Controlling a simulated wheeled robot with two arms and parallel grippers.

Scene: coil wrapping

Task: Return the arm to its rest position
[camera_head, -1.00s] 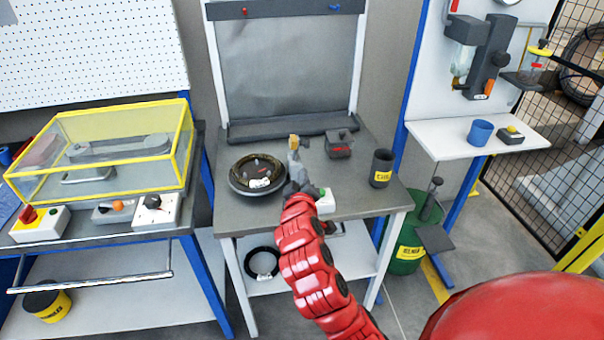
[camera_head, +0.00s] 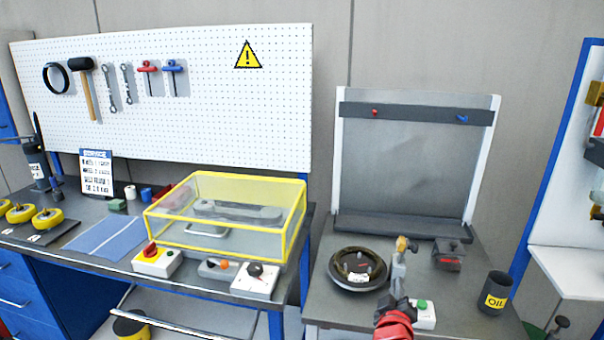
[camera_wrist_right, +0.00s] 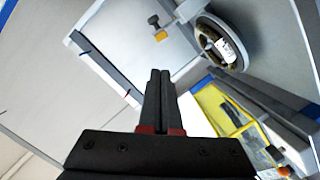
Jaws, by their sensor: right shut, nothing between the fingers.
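My right gripper (camera_head: 394,303) is dark, at the end of the red arm, near the front edge of the grey work table (camera_head: 340,310). In the right wrist view its black fingers (camera_wrist_right: 160,92) are together with nothing between them. Beyond it in the head view stands a grey upright fixture with a yellowish top (camera_head: 400,256). A coil on a round dark holder (camera_head: 358,270) lies to its left and also shows in the wrist view (camera_wrist_right: 221,44). My left gripper is not in view.
A button box with a green button (camera_head: 424,315) is close to the right of the gripper. An oil cup (camera_head: 495,293) and a small dark block (camera_head: 448,254) stand further right. A yellow-framed clear case (camera_head: 228,215) and control boxes (camera_head: 156,260) stand on the left bench.

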